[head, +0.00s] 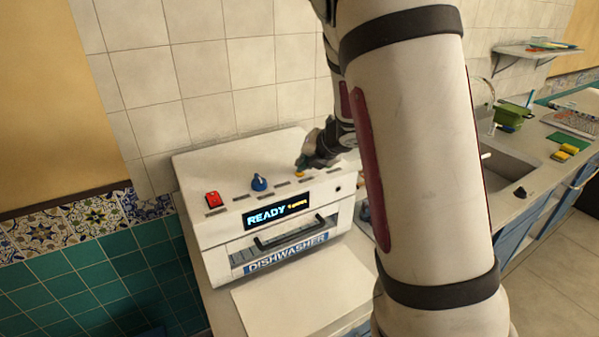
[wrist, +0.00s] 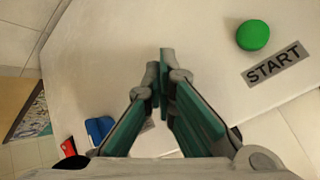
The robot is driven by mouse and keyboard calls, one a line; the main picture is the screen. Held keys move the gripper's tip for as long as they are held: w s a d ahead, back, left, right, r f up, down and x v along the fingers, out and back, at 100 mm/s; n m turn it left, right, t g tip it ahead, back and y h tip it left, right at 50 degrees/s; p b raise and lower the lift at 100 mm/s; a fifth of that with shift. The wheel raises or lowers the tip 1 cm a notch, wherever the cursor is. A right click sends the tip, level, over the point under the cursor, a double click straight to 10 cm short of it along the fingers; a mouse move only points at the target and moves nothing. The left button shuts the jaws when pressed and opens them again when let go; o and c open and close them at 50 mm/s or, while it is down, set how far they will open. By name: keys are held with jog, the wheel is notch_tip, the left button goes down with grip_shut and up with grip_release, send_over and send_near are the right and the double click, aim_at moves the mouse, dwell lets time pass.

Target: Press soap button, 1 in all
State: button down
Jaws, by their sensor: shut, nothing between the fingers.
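The white dishwasher (head: 258,205) stands against the tiled wall with its controls on the sloping top. A small yellow button (head: 299,173) shows in the head view, right at the tips of my gripper (head: 302,163). It looks like the soap button, but its label is unreadable. In the wrist view my gripper (wrist: 160,80) is shut and empty, fingers pointing at the white panel. The yellow button does not show there, apparently hidden by the fingers. I cannot tell whether the fingertips touch it.
A red button (head: 213,198) and a blue knob (head: 259,183) sit left on the panel. A green button (wrist: 252,35) lies beside a START label (wrist: 274,64). The dishwasher's display (head: 278,213) reads READY. A sink (head: 506,160) is at the right.

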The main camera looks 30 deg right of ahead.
jog(key=shift+r+p, duration=0.8)
jog(key=shift+r, duration=0.05)
notch_tip(320, 180, up, 2)
jog(key=shift+s+r+p, duration=0.1)
jog(key=shift+s+p, duration=0.05)
jog(key=shift+p, duration=0.85)
jog(key=shift+r+p, duration=1.15)
jog(key=shift+r, duration=0.25)
